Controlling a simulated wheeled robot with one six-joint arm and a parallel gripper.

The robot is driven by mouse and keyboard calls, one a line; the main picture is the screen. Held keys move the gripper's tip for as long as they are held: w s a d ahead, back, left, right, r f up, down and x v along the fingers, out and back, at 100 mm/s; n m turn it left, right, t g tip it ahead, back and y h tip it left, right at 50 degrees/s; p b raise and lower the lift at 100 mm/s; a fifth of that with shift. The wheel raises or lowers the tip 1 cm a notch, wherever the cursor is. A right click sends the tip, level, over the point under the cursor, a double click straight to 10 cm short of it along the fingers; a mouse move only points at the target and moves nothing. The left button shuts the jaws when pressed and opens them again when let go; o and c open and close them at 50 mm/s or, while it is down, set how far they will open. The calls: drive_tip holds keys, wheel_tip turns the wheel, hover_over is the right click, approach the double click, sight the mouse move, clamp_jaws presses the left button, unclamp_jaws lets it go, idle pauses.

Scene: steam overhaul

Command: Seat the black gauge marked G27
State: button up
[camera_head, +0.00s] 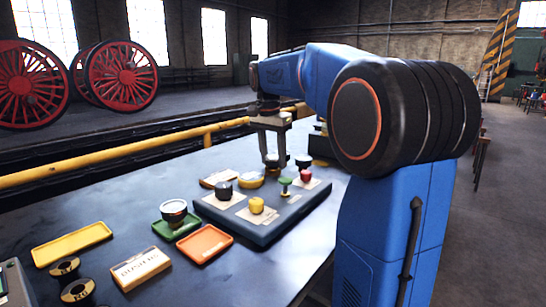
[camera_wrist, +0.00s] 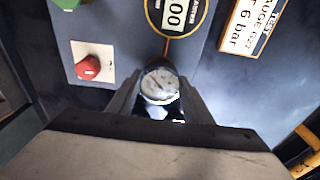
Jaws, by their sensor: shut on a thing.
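My gripper (camera_wrist: 162,97) is shut on a small round gauge (camera_wrist: 159,84) with a white dial, a dark needle and a dark rim. The gauge's marking is too small to read. In the head view my gripper (camera_head: 272,158) hangs over the far end of the grey panel (camera_head: 262,232). A thin brown-orange line in the wrist view runs from a round black display (camera_wrist: 178,12) reading "00" toward the gauge. The gauge's underside is hidden, so I cannot tell whether it touches the panel.
The panel carries a red knob (camera_wrist: 88,66), a yellow knob (camera_head: 256,205), a black knob (camera_head: 223,189) and a green one (camera_head: 285,183). A plate (camera_wrist: 248,26) reading "6 bar" lies nearby. Green, orange (camera_head: 205,244) and yellow (camera_head: 72,243) trays lie on the table's near left.

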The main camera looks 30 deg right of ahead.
drive_tip(key=o, duration=1.6)
drive_tip(key=shift+c, duration=0.2)
drive_tip(key=shift+r, duration=3.3)
drive_tip(key=shift+s, duration=0.1)
